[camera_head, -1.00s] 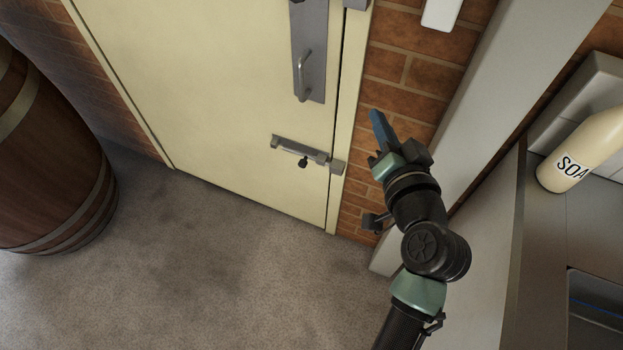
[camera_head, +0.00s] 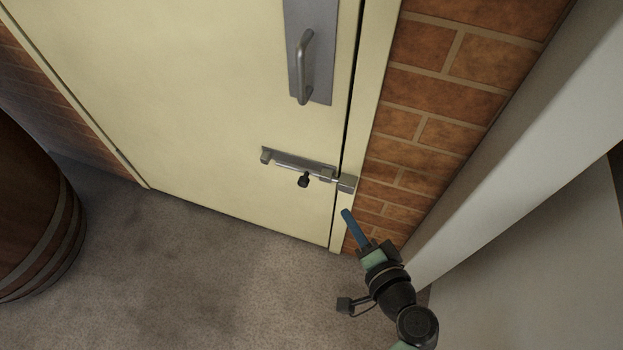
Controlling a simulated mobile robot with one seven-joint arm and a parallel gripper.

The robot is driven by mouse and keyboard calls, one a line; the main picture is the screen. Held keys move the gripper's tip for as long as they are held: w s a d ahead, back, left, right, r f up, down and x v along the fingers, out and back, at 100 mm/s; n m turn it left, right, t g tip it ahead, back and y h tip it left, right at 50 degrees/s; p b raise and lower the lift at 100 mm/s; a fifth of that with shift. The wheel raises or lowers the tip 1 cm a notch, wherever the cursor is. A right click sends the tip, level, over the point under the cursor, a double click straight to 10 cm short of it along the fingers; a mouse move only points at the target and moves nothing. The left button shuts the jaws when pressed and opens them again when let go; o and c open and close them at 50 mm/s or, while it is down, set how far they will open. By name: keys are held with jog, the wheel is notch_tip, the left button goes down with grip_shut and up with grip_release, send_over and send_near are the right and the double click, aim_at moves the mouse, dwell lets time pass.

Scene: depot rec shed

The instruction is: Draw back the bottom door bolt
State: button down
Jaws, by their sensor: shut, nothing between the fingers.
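The bottom door bolt (camera_head: 300,166) is a grey metal slide bolt low on the cream door (camera_head: 190,110). Its dark knob (camera_head: 303,181) hangs below the bar, around the middle of the bolt. The bolt's right end reaches the keeper (camera_head: 347,184) on the door frame, across the door gap. My gripper (camera_head: 346,213), with blue fingers, is shut and empty. In the picture it is just below the keeper and to the right of the knob, apart from the knob. How far it is from the door in depth I cannot tell.
A pull handle (camera_head: 304,68) on a grey plate is above the bolt. A brick wall (camera_head: 430,110) and a pale post (camera_head: 520,150) stand to the right. A wooden barrel (camera_head: 30,210) is at the left. The carpeted floor (camera_head: 200,260) before the door is clear.

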jog(key=shift+s, duration=0.15)
jog(key=s+a+b+x, duration=0.1)
jog(key=a+b+x, duration=0.1)
jog(key=x, duration=1)
jog(key=shift+w+a+f+b, duration=0.25)
jog(key=shift+a+f+b, duration=0.15)
jog(key=shift+b, duration=0.2)
jog(key=shift+w+a, duration=0.25)
jog(key=shift+a, duration=0.6)
jog(key=shift+w+a, duration=0.3)
jog(key=shift+a, duration=0.5)
jog(key=shift+w+a, duration=0.25)
jog(key=shift+a, duration=0.6)
